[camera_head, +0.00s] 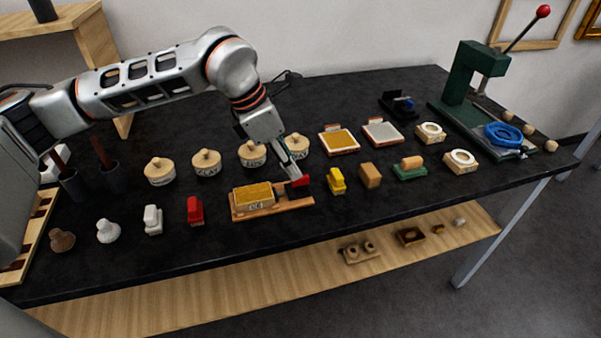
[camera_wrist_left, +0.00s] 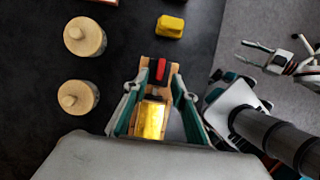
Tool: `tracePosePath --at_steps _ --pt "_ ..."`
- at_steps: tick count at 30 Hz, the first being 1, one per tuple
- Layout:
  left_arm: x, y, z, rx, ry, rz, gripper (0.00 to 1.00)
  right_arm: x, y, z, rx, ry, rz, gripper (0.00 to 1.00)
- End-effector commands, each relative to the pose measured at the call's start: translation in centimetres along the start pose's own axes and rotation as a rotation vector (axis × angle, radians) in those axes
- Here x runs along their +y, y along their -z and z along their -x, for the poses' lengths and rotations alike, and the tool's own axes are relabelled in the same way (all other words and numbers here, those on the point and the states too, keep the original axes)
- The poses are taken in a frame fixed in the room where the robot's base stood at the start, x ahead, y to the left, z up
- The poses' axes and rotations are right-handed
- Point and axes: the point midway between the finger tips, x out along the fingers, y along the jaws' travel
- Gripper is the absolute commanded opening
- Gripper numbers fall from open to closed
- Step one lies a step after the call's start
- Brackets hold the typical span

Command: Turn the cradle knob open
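The cradle (camera_head: 285,207) is a low wooden base holding a gold-topped block (camera_head: 253,196) near the front of the black table. Its red knob (camera_head: 301,181) is at the right end, and it shows in the wrist view (camera_wrist_left: 160,69). My left gripper (camera_head: 291,176) reaches down from above at the knob end. In the wrist view its two fingers (camera_wrist_left: 154,82) are spread, with the knob and block showing between them. I cannot tell whether a finger touches the knob. My right gripper (camera_wrist_left: 246,51) shows small in the wrist view, open and empty, beyond the table edge.
Lidded pots (camera_head: 206,162) stand in a row behind the cradle. A red block (camera_head: 195,211) is to its left and a yellow one (camera_head: 337,181) to its right, both close. Framed trays (camera_head: 339,140) and a green press (camera_head: 470,78) stand farther right.

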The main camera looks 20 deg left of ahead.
Motion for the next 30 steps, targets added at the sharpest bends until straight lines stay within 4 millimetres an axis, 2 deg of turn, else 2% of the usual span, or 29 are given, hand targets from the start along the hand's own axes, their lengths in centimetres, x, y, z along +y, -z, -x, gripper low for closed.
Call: tracePosePath --at_steps 3,9,20,23,24,30 --pt "-0.1 0.0 -2.0 0.001 0.003 0.000 0.26 -0.1 -0.2 0.0 -0.002 0.001 0.001 0.40" --pt "-0.1 0.0 -4.1 0.000 0.003 -0.001 0.26 0.0 -0.2 -0.1 -0.001 0.000 0.003 0.40" --pt "-0.1 -0.1 -4.6 -0.002 0.002 -0.001 0.26 0.1 0.1 -0.1 0.003 -0.002 0.005 0.40" --pt "-0.1 -0.1 -4.6 -0.002 0.002 -0.001 0.03 0.2 0.1 -0.1 0.003 -0.003 0.005 0.40" --pt "-0.1 -0.1 -4.6 -0.002 0.002 -0.001 0.00 0.2 0.1 -0.1 0.003 -0.003 0.005 0.40" --pt "-0.1 -0.1 -4.5 -0.002 0.003 -0.002 0.00 0.2 0.1 -0.1 0.004 -0.003 0.005 0.40"
